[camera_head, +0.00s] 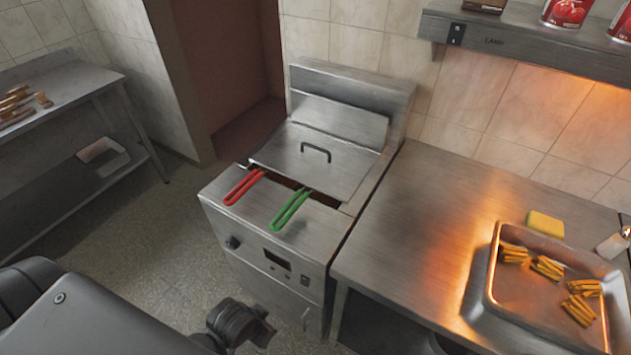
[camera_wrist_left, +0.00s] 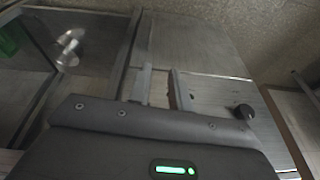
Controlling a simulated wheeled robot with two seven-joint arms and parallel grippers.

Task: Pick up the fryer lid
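The fryer lid (camera_head: 318,158) is a flat steel plate with a dark bar handle (camera_head: 316,150). It lies on top of the steel fryer (camera_head: 270,235), behind two basket handles. My left arm comes in at the lower left, and the dark end of it, with my left gripper (camera_head: 240,325), is low in front of the fryer, well apart from the lid. I do not see my right gripper.
A red basket handle (camera_head: 243,187) and a green one (camera_head: 290,209) stick out over the fryer's front. A steel counter (camera_head: 420,220) adjoins on the right, with a tray (camera_head: 490,265) of fries and a yellow sponge (camera_head: 545,224). A shelf (camera_head: 530,40) hangs above. Floor is clear on the left.

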